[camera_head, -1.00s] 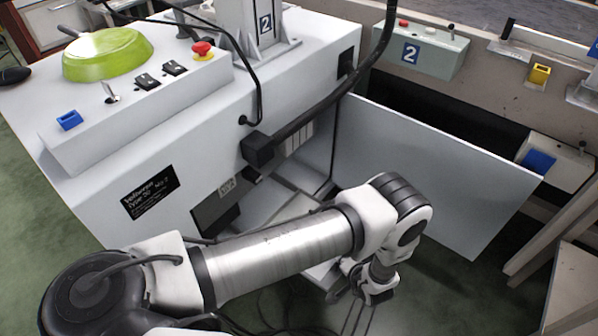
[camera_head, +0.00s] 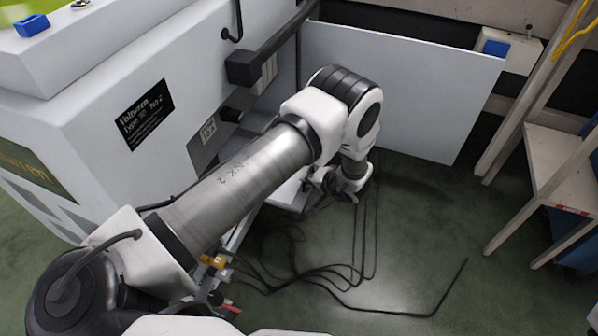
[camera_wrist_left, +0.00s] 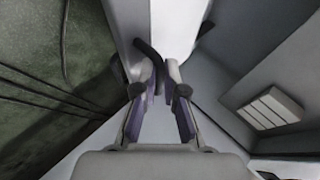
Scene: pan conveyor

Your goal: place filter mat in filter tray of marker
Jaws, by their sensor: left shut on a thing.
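The marker (camera_head: 60,120) is a white machine at the left of the head view, with a black label plate. Its white door (camera_head: 400,90) stands open behind my arm. My left gripper (camera_head: 318,198) is low beside the machine's opening, largely hidden by my wrist. In the left wrist view its fingers (camera_wrist_left: 158,95) are closed on a thin dark bar-like part (camera_wrist_left: 148,62); what it belongs to cannot be told. A pale flat plate (camera_head: 289,192) shows beside the gripper, possibly part of the filter tray. I cannot make out the filter mat. My right gripper is not in view.
Black cables (camera_head: 345,300) lie loosely on the green floor. A thick black arm (camera_head: 270,60) sticks out from the machine. A pale wooden stand (camera_head: 560,170) is at the right. The floor at lower right is mostly clear.

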